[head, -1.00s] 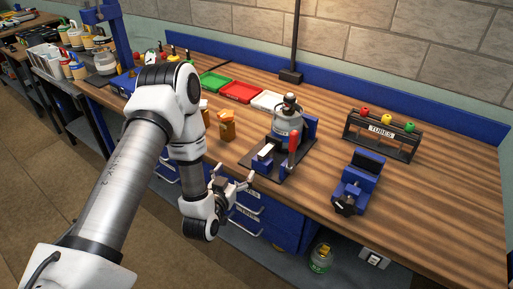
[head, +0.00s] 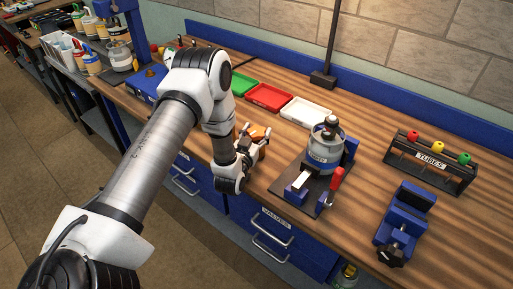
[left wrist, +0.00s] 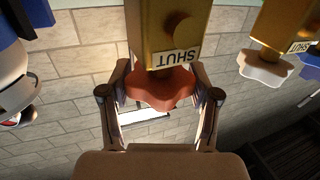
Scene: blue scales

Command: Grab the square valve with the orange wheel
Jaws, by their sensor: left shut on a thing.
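The valve (left wrist: 165,25) is a brass-coloured block with a SHUT label and an orange wheel (left wrist: 160,88). In the left wrist view it fills the middle, with the wheel between my fingers. My left gripper (left wrist: 160,98) is shut on the valve at its wheel. In the head view my left gripper (head: 250,145) is at the front part of the bench, and the orange top of the valve (head: 259,131) shows between its fingers. Fingers and arm hide part of the valve there. My right gripper is not in view.
A second brass valve (left wrist: 285,22) with a white wheel is close by on the right in the wrist view. Right of my gripper stands a grey canister (head: 323,150) on a dark plate. Green, red (head: 270,97) and white trays lie behind. A tube rack (head: 432,160) and a blue vise (head: 404,222) stand right.

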